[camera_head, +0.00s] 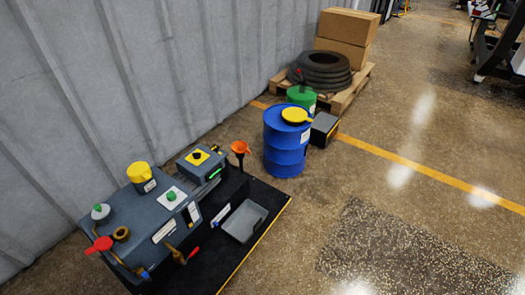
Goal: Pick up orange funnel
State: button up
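The orange funnel (240,147) is small, with its wide mouth facing up. It stands upright at the back right of the grey machine, close to the left side of the blue drum. Its lower part looks darker, and I cannot tell what holds it up. My gripper is not in the camera_head view.
The grey vacuum furnace machine (146,212) stands on a black base with a grey tray (244,221). A blue drum (285,150) with a yellow lid is right of the funnel. A pallet (350,92) holds tyres and boxes.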

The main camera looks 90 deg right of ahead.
aim_at(240, 147)
jog(key=z, duration=2.85)
jog(key=k+l+u, duration=0.15)
jog(key=k+u, duration=0.25)
jog(key=k, duration=0.45)
jog(key=k+j+u, duration=0.1)
jog(key=k+u, duration=0.3)
jog(key=k, duration=0.4)
jog(key=u, duration=0.4)
jog(key=i+l+u, duration=0.15)
jog(key=l+u, duration=0.3)
jog(key=i+l+u, duration=0.1)
jog(key=l+u, duration=0.5)
jog(key=l, duration=0.5)
jog(key=l+u, duration=0.15)
jog(key=l, duration=0.5)
jog(key=l+u, duration=0.15)
jog(key=l, duration=0.45)
jog(key=k+l+u, duration=0.2)
jog(key=l, duration=0.45)
jog(key=i, duration=0.05)
